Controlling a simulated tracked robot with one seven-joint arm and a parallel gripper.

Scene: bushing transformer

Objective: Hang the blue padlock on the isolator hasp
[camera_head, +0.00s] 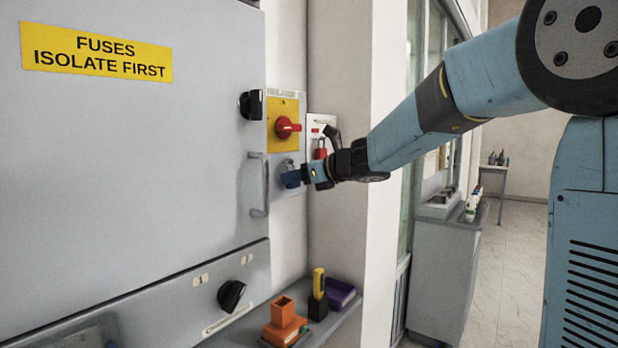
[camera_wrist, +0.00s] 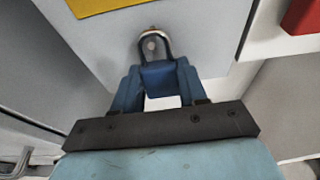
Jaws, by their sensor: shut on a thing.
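The blue padlock (camera_head: 291,179) is at the lower part of the isolator plate, below the red rotary handle (camera_head: 286,127). My gripper (camera_head: 308,175) reaches it from the right. In the wrist view my gripper (camera_wrist: 160,88) is shut on the sides of the padlock's blue body (camera_wrist: 161,78). Its dark shackle points up toward the panel, and the small metal isolator hasp (camera_wrist: 151,42) shows inside the loop. I cannot tell whether the shackle passes through the hasp or only lies in front of it.
A red padlock (camera_head: 320,149) hangs on a white board right of the isolator. A cabinet door handle (camera_head: 259,185) stands out just left of the padlock. Below, a shelf holds an orange block (camera_head: 284,322), a yellow-and-black item (camera_head: 318,294) and a purple tray (camera_head: 341,293).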

